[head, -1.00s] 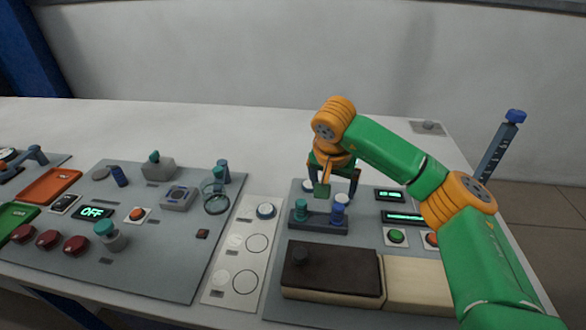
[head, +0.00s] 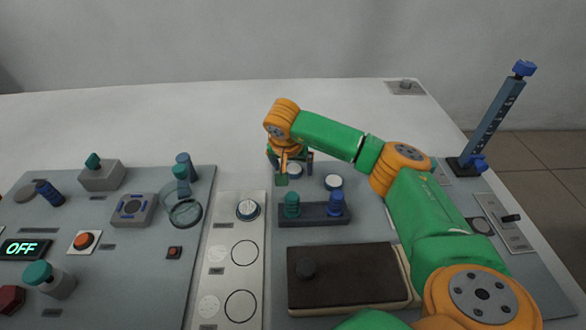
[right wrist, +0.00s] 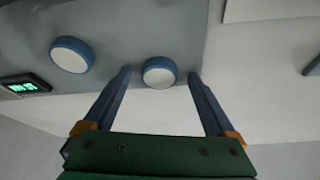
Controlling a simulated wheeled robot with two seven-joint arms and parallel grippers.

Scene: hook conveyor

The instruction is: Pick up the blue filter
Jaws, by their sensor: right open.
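Two round discs with blue rims and pale tops, which look like the blue filters, lie near the back of the right panel. One disc (head: 303,169) is right by my right gripper (head: 290,169). The other disc (head: 333,182) lies to its right. In the right wrist view the nearer disc (right wrist: 159,72) shows between the fingertips of my open right gripper (right wrist: 159,76), with clear gaps on both sides. The other disc (right wrist: 71,54) is outside the fingers, to the left. The gripper is empty. My left gripper is not in view.
A dark holder (head: 313,218) with a teal and a blue knob stands in front of the discs. A similar disc (head: 248,209) sits on the white strip to the left. A dark block (head: 345,275) lies nearer.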

